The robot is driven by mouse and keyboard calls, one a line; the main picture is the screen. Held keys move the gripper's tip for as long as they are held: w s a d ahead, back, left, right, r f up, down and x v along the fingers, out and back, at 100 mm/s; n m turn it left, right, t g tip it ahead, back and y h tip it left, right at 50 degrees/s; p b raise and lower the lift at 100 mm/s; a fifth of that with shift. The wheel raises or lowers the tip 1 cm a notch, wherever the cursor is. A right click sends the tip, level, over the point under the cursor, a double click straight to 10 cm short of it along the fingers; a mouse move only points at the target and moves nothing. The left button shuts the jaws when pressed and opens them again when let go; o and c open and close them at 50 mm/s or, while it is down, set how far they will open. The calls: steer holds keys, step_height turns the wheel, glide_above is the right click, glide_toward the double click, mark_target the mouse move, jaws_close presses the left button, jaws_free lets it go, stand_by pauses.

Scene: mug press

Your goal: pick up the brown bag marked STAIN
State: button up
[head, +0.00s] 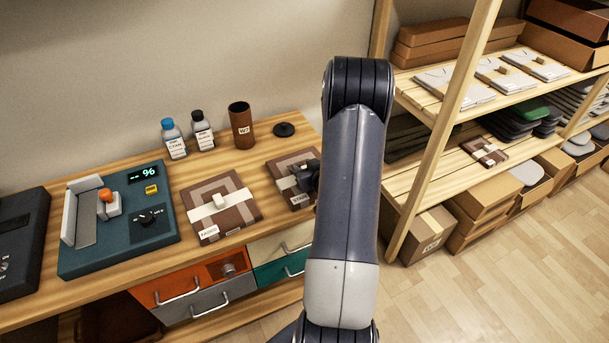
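A flat brown bag (285,163) with a lighter band lies on the wooden bench at its right end. Its small white label (299,200) seems to read STAIN, partly cut off by my arm. My gripper (306,178) is at this bag, over its right half. My arm hides the bag's right side, and the fingers are too small and dark to tell whether they are open or touch it. A second brown bag (222,219) with a pale cross band and a knob, marked FADED, lies to the left.
A teal press unit (145,232) with a display stands at the left. Two bottles (176,147), a brown cup (241,128) and a black disc (284,130) stand along the back. A wooden shelf (412,180) with bags and boxes is at the right.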

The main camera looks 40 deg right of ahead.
jaws_close()
